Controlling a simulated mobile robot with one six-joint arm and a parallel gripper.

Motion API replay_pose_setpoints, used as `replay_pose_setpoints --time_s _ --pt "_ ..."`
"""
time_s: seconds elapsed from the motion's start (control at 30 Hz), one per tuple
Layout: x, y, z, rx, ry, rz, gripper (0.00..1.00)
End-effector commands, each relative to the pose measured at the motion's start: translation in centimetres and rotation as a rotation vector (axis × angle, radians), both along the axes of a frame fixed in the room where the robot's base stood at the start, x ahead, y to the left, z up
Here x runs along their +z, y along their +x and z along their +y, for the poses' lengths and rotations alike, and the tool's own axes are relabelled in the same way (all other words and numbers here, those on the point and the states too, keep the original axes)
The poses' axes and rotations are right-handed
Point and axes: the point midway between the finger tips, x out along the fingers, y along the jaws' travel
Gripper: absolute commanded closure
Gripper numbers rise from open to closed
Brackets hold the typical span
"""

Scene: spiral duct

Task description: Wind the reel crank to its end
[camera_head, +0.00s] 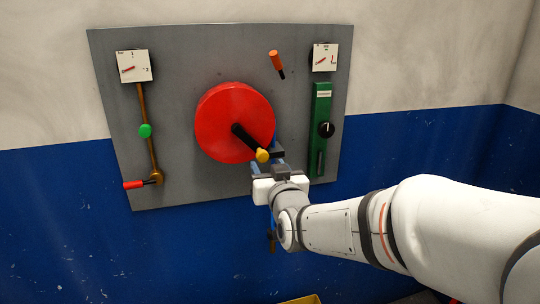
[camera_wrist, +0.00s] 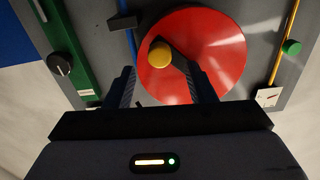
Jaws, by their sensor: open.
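The red reel (camera_head: 221,118) is a large disc on the grey wall panel. Its black crank arm (camera_head: 244,137) runs from the middle toward the lower right and ends in a yellow knob (camera_head: 262,155). My gripper (camera_head: 275,160) is just right of and below the knob in the head view. In the wrist view the red reel (camera_wrist: 215,50) fills the upper middle. The yellow knob (camera_wrist: 160,55) appears ahead of and between the two fingers of my gripper (camera_wrist: 165,85), which stand apart. I cannot tell how far the knob is from the fingertips.
A green slotted plate (camera_head: 321,110) with a black knob is right of the reel. An orange handle (camera_head: 276,62) sticks out above. A brass rod with a green knob (camera_head: 145,130) and a red-handled lever (camera_head: 136,184) are at left. A blue vertical bar (camera_wrist: 132,50) passes near my gripper.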

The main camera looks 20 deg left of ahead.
Motion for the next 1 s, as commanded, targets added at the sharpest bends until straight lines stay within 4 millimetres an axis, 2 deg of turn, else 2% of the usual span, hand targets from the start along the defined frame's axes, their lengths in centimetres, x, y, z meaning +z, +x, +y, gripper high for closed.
replay_pose_setpoints --time_s 0.2,0.43,0.83,1.0 --pt "0.1 2.8 1.7 -0.002 -0.001 0.004 0.50" --pt "0.0 5.2 3.1 -0.001 -0.002 0.003 0.50" --pt "-0.1 5.8 3.5 0.000 -0.002 0.003 0.50" --pt "-0.1 5.7 3.5 0.000 -0.002 0.003 0.64"
